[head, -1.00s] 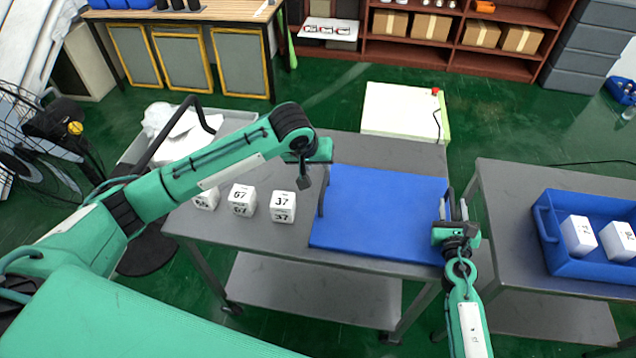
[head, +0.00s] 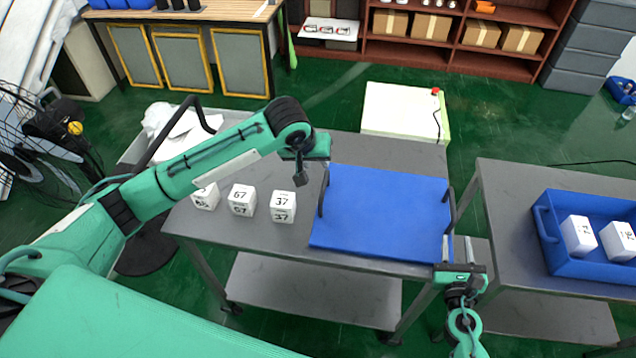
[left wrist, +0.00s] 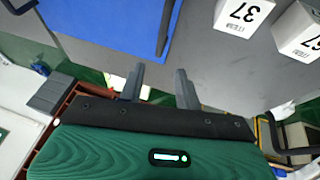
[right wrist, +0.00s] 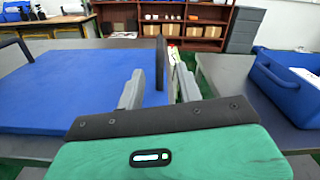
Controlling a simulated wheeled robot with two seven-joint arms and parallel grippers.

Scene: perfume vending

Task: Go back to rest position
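My left gripper (head: 302,176) hangs above the grey cart, between the white box marked 37 (head: 283,206) and the blue tray (head: 380,215). In the left wrist view its two fingers (left wrist: 160,88) are apart with nothing between them. My right gripper (head: 461,260) is at the front right corner of the cart, off the blue tray. In the right wrist view its fingers (right wrist: 160,92) are apart and empty. The blue tray has a dark upright handle on its left and right sides and lies flat and bare on the cart.
White boxes, one marked 67 (head: 242,199) and another (head: 206,196), stand left of box 37. On the right a second grey table (head: 500,190) bears a blue crate (head: 562,262) with white boxes. A white cabinet (head: 400,110) stands behind the cart. A gap separates the two tables.

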